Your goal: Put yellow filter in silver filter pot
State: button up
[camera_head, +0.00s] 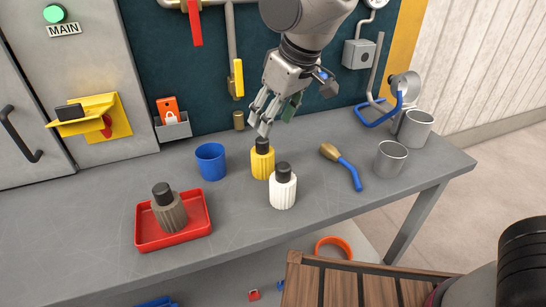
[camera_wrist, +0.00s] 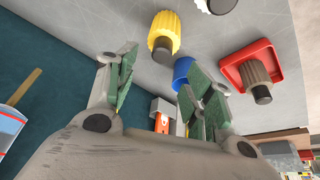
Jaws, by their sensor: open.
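The yellow filter (camera_head: 262,165), ribbed with a black cap, stands upright on the grey bench, just behind and left of a white filter. It shows at the top of the wrist view (camera_wrist: 166,30). My gripper (camera_head: 261,122) is open and empty, just above and behind the yellow filter's cap, apart from it as far as I can tell. Its two fingers stand apart in the wrist view (camera_wrist: 160,72). Two silver pots are at the bench's right end: a nearer one (camera_head: 390,160) and a farther one (camera_head: 417,129). Their insides are mostly hidden.
The white filter (camera_head: 283,188) stands close in front. A blue cup (camera_head: 211,161) is to the left, and a red tray (camera_head: 143,233) holds a grey-brown filter (camera_head: 168,210). Pipes and a wall panel stand behind.

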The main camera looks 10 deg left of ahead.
aim_at(263, 139)
jog(key=x, duration=0.7)
jog(key=shift+s+d+f, duration=0.1)
jog(key=shift+f, duration=0.15)
grip_shut()
